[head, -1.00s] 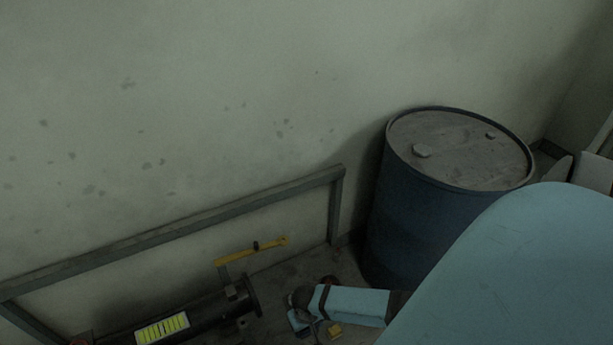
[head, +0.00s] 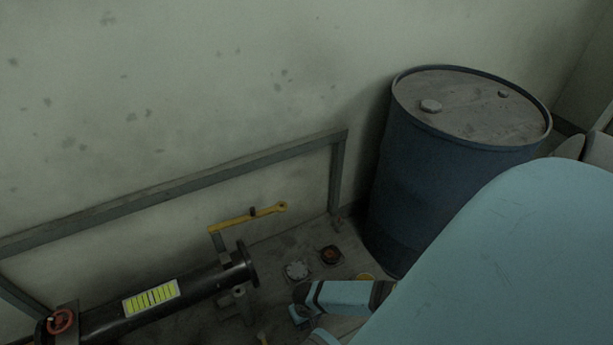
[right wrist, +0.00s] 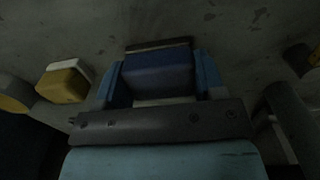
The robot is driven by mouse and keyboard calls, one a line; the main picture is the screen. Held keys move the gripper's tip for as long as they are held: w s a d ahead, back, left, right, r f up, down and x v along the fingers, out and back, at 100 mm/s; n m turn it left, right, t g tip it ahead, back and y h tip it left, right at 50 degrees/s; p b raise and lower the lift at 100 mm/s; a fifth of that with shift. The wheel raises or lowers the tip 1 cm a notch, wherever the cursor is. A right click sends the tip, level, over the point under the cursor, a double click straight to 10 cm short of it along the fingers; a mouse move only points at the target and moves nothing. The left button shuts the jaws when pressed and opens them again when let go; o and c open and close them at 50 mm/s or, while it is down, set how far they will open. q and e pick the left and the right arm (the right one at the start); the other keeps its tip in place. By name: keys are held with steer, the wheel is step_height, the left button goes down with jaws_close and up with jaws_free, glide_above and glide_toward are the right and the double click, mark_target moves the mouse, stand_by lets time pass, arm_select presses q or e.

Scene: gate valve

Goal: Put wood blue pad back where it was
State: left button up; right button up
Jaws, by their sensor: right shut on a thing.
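My right gripper (right wrist: 161,76) is shut on the blue pad (right wrist: 157,67), a dark blue block between its two light blue fingers in the right wrist view. A thin brownish edge shows on its far side. I cannot tell whether it touches the floor. In the head view my right gripper (head: 300,316) is low in the middle, right of the black pipe's end; the pad cannot be made out there. My left gripper is not in view.
A yellow and white block (right wrist: 64,82) lies left of the gripper. Round pieces, grey (head: 297,271) and red-centred (head: 330,255), lie on the floor. A black pipe (head: 100,318) with a yellow lever (head: 248,217), a metal rail (head: 180,188) and a blue drum (head: 440,165) surround them.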

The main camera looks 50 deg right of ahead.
steer(key=shift+f, duration=0.15)
steer(key=o, duration=0.9)
steer(key=shift+r, duration=0.35)
step_height(320, 180, up, 3)
steer(key=shift+r+p, duration=0.1)
steer(key=shift+p, duration=1.15)
step_height(320, 180, up, 4)
steer(key=shift+f+p, duration=0.2)
steer(key=shift+p, duration=0.9)
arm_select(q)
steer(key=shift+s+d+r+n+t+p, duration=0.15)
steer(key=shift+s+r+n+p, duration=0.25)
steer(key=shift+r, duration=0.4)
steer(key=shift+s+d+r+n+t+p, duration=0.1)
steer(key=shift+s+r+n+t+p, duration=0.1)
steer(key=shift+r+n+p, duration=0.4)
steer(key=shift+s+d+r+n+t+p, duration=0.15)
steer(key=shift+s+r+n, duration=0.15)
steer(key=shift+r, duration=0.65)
arm_select(e)
steer(key=shift+r, duration=2.45)
